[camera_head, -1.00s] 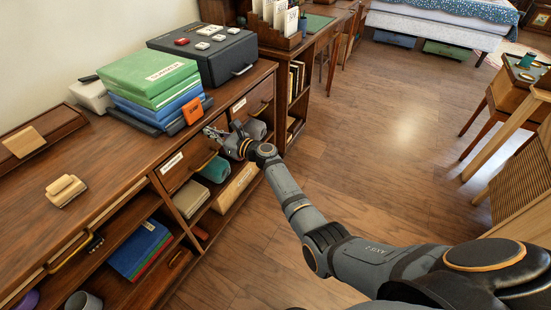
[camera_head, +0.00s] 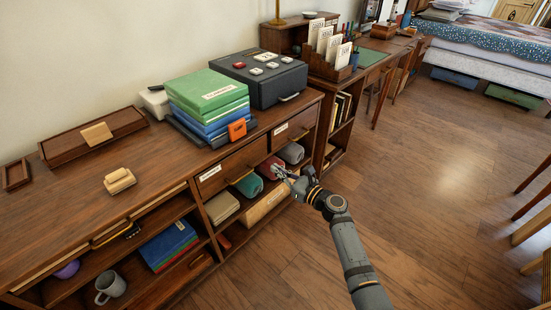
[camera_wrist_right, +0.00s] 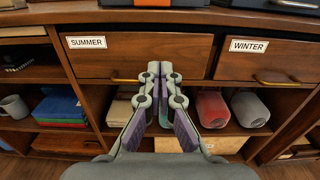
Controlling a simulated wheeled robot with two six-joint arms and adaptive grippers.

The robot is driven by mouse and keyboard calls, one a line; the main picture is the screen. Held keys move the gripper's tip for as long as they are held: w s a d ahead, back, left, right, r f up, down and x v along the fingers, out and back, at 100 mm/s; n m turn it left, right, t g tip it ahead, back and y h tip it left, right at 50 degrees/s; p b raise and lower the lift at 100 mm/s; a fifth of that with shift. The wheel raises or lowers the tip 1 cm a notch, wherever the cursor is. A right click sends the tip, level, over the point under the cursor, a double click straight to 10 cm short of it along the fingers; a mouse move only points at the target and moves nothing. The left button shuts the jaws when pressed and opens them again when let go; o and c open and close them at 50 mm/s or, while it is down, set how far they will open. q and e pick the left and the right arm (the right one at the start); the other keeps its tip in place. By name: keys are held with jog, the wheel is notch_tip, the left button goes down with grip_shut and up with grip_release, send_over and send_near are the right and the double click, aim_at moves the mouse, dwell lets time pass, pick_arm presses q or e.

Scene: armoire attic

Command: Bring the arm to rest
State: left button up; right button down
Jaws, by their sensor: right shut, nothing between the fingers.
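My right arm reaches in from the lower right of the head view. My right gripper (camera_head: 284,174) is shut and empty, in front of the wooden cabinet's open shelf, just below the drawer fronts. In the right wrist view the gripper (camera_wrist_right: 159,70) points at the cabinet, its fingertips together in front of the drawer labelled SUMMER (camera_wrist_right: 120,56). The drawer labelled WINTER (camera_wrist_right: 255,58) is to its right. Both drawers look closed. I cannot tell from the pictures whether the fingers touch the cabinet. My left gripper is not in view.
Rolled cloths (camera_wrist_right: 248,109) and boxes lie on the shelf below the drawers. Green and blue folders (camera_head: 208,100) and a dark case (camera_head: 262,80) stand on the cabinet top (camera_head: 75,185). A grey mug (camera_head: 110,286) stands on a lower shelf.

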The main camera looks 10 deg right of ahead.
jog(key=s+d+f+n+g+h, duration=0.3)
jog(key=s+f+n, duration=0.3)
jog(key=s+f, duration=0.45)
jog(key=s+d+f+n+g+h, duration=0.25)
jog(key=s+f+n, duration=0.4)
jog(key=f, duration=0.65)
jog(key=s+d+f+n+g+h, duration=0.2)
jog(key=s+d+f+n+g, duration=0.3)
jog(key=s+f, duration=0.55)
jog(key=s+d+f+n+g+h, duration=0.1)
jog(key=s+d+f+n+h, duration=0.15)
jog(key=s+f+n, duration=0.35)
jog(key=s+d+f+n+g+h, duration=0.1)
jog(key=s+d+f+n, duration=0.1)
jog(key=s+d+n, duration=0.35)
pick_arm(q)
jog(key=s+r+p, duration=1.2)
jog(key=p, duration=0.8)
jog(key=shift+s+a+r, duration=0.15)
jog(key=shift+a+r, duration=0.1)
pick_arm(e)
jog(key=s+r, duration=1.2)
jog(key=s, duration=0.3)
jog(key=shift+h, duration=0.4)
jog(key=shift+g, duration=0.25)
